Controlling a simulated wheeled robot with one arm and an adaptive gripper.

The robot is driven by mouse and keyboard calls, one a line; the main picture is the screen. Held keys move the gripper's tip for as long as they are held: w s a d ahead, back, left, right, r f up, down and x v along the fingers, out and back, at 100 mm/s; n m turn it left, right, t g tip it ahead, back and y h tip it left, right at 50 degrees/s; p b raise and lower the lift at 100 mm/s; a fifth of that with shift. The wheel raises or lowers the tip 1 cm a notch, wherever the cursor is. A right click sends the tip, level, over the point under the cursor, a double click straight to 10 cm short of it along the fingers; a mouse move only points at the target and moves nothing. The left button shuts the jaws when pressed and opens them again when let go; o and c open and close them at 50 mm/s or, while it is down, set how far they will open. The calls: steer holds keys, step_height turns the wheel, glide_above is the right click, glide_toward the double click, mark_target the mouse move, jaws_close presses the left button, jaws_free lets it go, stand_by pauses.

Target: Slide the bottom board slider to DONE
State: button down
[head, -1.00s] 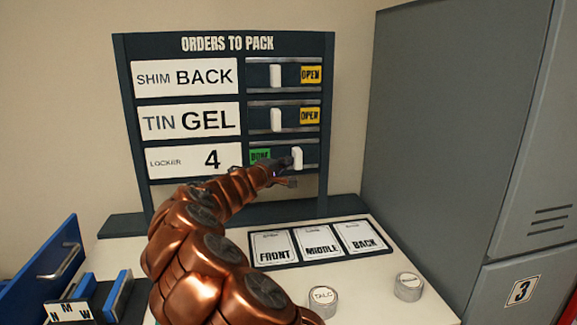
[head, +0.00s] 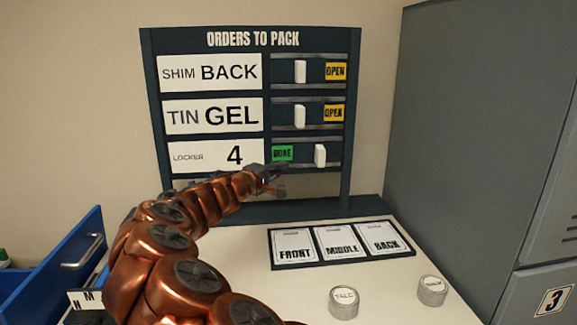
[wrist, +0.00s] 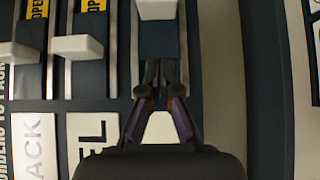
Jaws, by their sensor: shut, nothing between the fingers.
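The order board (head: 250,39) stands at the back, with three slider rows. The bottom slider (head: 320,154) is a white knob at the right of its track, and the green DONE label (head: 282,153) shows to its left. In the wrist view the white knob (wrist: 157,9) is at the top, beyond my fingertips. My gripper (head: 279,178) is shut and empty, just below the DONE label in the head view and left of the knob. It also shows in the wrist view (wrist: 159,70), apart from the knob.
The upper sliders (head: 300,71) and (head: 300,116) show yellow OPEN labels. A FRONT, MIDDLE, BACK card tray (head: 343,262) and two round tins (head: 343,302) and (head: 432,290) are on the counter. A grey locker (head: 480,130) stands right; a blue drawer (head: 70,262) is left.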

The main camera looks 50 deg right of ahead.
steer(key=shift+a+r, duration=0.1)
steer(key=shift+a, duration=1.2)
steer(key=s+a+f+m+g+y, duration=0.2)
steer(key=s+a+f+m+y, duration=0.15)
steer(key=s, duration=0.45)
steer(key=s+a+f+m+g+y, duration=0.1)
steer(key=s+a+f+m+y, duration=0.15)
steer(key=s+a, duration=0.4)
steer(key=s+a+f+n+y, duration=0.2)
steer(key=s+a+f+y, duration=0.3)
steer(key=a, duration=0.5)
steer(key=s+a+f+n+y, duration=0.25)
steer(key=s+a+f, duration=0.35)
steer(key=a, duration=0.5)
steer(key=s+a+f+n+y, duration=0.1)
steer(key=s+a+f+y, duration=0.35)
steer(key=s+a, duration=0.4)
step_height(320, 180, up, 14)
steer(key=w+a+p, duration=0.1)
steer(key=w+p, duration=0.1)
steer(key=p, duration=1)
steer(key=shift+w+a+f, duration=0.2)
steer(key=shift+d, duration=0.1)
